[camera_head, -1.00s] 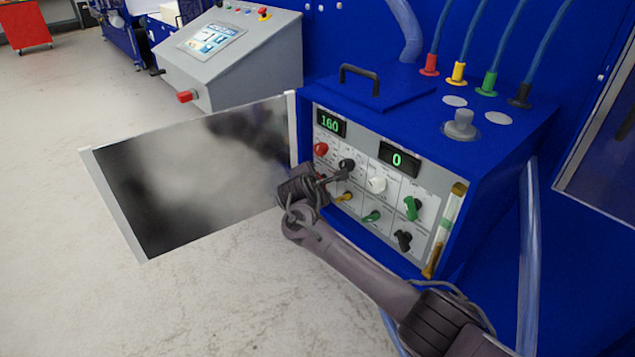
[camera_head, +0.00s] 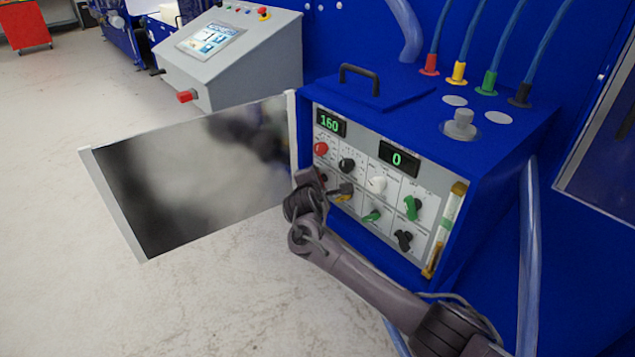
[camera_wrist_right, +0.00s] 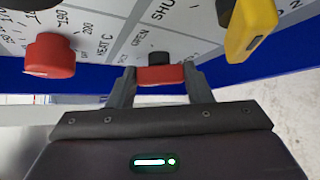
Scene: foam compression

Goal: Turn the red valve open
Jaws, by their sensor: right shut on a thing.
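The red valve (camera_wrist_right: 160,74) is in the lower row of the control panel, with labels reading OPEN and SHUT beside it in the right wrist view. My right gripper (camera_wrist_right: 159,86) is shut on its red handle, one finger on each side. The handle lies crosswise in that view. In the head view my right gripper (camera_head: 330,187) is at the lower left of the panel and largely hides the valve. My left gripper is in neither view.
A round red knob (camera_head: 321,148) sits above the valve, with a black knob (camera_head: 347,165) beside it. A yellow valve (camera_wrist_right: 250,28) is close on the right. The open panel door (camera_head: 200,180) stands to the left of the arm.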

